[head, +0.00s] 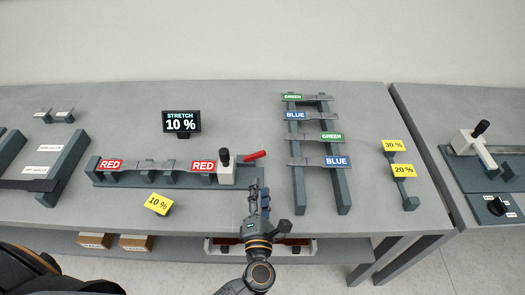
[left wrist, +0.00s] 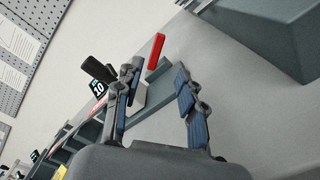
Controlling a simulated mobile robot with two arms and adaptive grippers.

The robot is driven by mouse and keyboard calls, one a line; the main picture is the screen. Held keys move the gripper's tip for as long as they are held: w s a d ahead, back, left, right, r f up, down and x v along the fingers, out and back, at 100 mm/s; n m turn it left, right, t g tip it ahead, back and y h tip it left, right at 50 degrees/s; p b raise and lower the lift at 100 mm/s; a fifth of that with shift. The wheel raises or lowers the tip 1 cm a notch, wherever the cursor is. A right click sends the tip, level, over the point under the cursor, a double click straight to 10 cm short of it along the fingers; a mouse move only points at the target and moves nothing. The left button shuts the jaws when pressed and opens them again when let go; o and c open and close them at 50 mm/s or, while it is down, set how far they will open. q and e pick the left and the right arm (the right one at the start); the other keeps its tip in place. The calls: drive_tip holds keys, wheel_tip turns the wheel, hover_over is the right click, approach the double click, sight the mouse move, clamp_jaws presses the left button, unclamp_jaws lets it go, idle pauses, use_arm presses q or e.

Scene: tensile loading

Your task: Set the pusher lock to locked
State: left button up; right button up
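The pusher is a white block (head: 227,174) with a black knob (head: 224,158), at the right end of a dark rail (head: 110,177). A red lever (head: 255,155), which looks like the pusher lock, points right and slightly up from the block. My left gripper (head: 259,192) is in front of the block and lever, apart from the lever. In the left wrist view, my left gripper (left wrist: 157,82) is open and empty, with the red lever (left wrist: 156,51) beyond its fingertips. The white block (left wrist: 137,98) is partly hidden behind the left finger. My right gripper is not in view.
A strip with RED labels (head: 150,166) lies along the rail. A display (head: 181,123) reads "STRETCH 10 %". A rack (head: 343,190) with GREEN and BLUE strips stands to the right. Yellow tags (head: 403,170) lie farther right. Bare table separates lever and rack.

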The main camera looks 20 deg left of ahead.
sight(260, 156)
use_arm(q)
drive_tip(key=p+x, duration=0.2)
drive_tip(key=x, duration=1.1)
drive_tip(key=shift+w+a+p, duration=0.1)
drive_tip(key=shift+p, duration=0.2)
clamp_jaws()
